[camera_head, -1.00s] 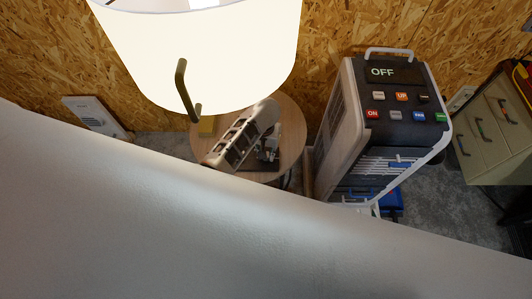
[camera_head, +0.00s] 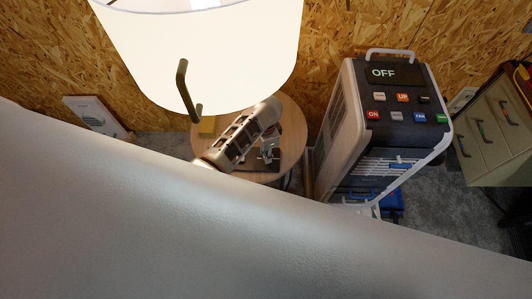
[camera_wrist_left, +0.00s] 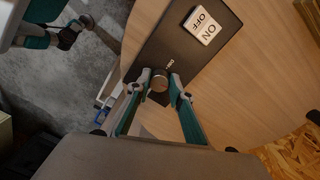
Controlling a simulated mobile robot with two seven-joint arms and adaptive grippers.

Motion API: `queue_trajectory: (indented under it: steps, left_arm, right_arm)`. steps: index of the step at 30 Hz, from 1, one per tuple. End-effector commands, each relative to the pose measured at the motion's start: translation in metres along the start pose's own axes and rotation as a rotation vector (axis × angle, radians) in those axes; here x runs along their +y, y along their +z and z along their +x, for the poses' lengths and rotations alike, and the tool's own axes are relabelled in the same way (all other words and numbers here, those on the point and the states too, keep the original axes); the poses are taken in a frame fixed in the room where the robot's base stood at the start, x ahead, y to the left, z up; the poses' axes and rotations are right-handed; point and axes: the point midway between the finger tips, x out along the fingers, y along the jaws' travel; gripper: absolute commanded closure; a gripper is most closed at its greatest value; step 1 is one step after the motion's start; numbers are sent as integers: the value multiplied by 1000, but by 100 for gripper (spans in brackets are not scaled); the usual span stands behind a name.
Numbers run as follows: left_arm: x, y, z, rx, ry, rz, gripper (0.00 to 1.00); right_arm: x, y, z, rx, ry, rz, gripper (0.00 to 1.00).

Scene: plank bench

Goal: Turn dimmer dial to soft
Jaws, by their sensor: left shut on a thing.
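The dimmer dial (camera_wrist_left: 160,80) is a small round brown knob on a black plate (camera_wrist_left: 178,48) in the left wrist view. A tiny label sits beside it, too small to read surely. My left gripper (camera_wrist_left: 160,86) is shut on the dial, one fingertip on each side. The plate lies on a round wooden table (camera_head: 291,118), where an arm of mine partly covers it in the head view. My right gripper (camera_wrist_left: 75,30) shows at the upper left of the left wrist view, beyond the table edge; its jaw opening is unclear.
A white ON/OFF rocker switch (camera_wrist_left: 202,26) is on the same plate. A lit lampshade (camera_head: 215,60) hangs over the table. A cooler-like unit (camera_head: 385,115) showing OFF stands to the right, drawers (camera_head: 495,130) beyond. A pale surface blocks the lower head view.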

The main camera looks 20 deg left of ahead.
Motion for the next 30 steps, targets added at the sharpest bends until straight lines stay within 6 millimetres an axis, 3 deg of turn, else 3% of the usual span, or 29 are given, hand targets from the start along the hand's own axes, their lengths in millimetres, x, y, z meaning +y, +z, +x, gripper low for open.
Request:
queue_trajectory:
  steps: [12, 29, 30]
  left_arm:
    - [-1, -2, -1, -2, -2, 191, 100]
    - [0, -3, -1, -2, -1, 218, 100]
    - [0, -3, -1, -1, -1, 218, 71]
  right_arm:
    - [0, 1, 0, -1, -1, -3, 75]
    - [2, 2, -1, -3, -2, -13, 75]
    - [2, 2, -1, -2, -2, -12, 75]
